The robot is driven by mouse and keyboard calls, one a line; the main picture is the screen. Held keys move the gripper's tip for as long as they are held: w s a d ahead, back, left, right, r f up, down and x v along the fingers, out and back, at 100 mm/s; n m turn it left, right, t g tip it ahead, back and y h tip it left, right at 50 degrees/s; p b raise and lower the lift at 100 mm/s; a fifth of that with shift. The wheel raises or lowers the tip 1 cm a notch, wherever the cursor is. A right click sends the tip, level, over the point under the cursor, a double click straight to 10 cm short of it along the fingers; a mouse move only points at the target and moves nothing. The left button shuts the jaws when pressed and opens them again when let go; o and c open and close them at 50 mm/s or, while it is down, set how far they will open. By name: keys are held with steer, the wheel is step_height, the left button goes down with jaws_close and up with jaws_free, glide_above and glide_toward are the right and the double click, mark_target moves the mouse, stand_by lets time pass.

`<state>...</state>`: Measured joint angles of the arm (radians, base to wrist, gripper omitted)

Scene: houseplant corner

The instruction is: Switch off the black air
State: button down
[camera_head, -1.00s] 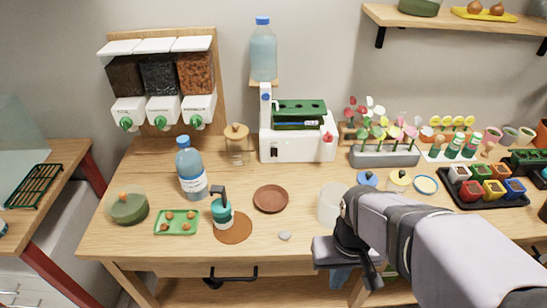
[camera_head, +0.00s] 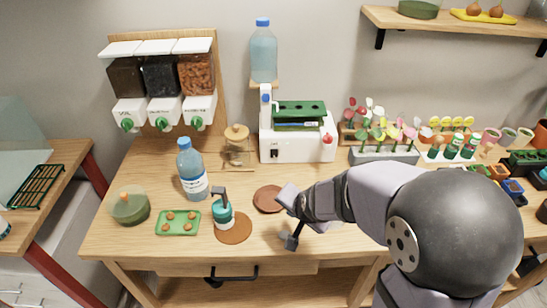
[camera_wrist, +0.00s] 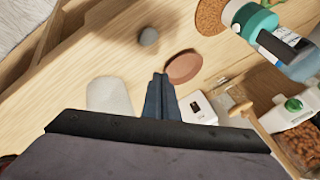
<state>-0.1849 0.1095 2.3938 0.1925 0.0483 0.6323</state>
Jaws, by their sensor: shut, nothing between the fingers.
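A white machine (camera_head: 296,147) with a green rack on top stands at the back middle of the table. A small black switch (camera_head: 275,153) is on its front, at the lower left; its position is too small to tell. In the wrist view the white machine (camera_wrist: 198,108) shows beyond my fingers, partly hidden by my wrist. My gripper (camera_head: 291,241) is shut and empty, pointing down near the table's front edge, in front of the machine and apart from it. Its closed fingers (camera_wrist: 160,80) also show in the wrist view.
A brown saucer (camera_head: 268,199) lies between my gripper and the machine. A teal pump bottle (camera_head: 222,213), a blue bottle (camera_head: 191,170) and a glass jar (camera_head: 237,150) stand to the left. A grey flower planter (camera_head: 385,156) is at the right.

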steer(key=w+a+r+m+t+h+p, duration=0.15)
steer(key=w+a+m+t, duration=0.35)
steer(key=w+m+t, duration=0.5)
steer(key=shift+w+d+f+m+g, duration=0.15)
steer(key=shift+f+g, duration=0.05)
steer(key=shift+f, duration=0.65)
steer(key=shift+w+d+f+m+g, duration=0.1)
steer(key=shift+d+f+m+g, duration=0.1)
steer(key=shift+f, duration=0.65)
steer(key=p, duration=0.5)
glide_toward(273, 152)
steer(key=w, duration=0.2)
steer(key=w+f, duration=0.1)
steer(key=shift+w+d+f, duration=0.15)
steer(key=shift+w, duration=0.25)
steer(key=shift+w+p, duration=0.3)
steer(key=shift+w, duration=0.8)
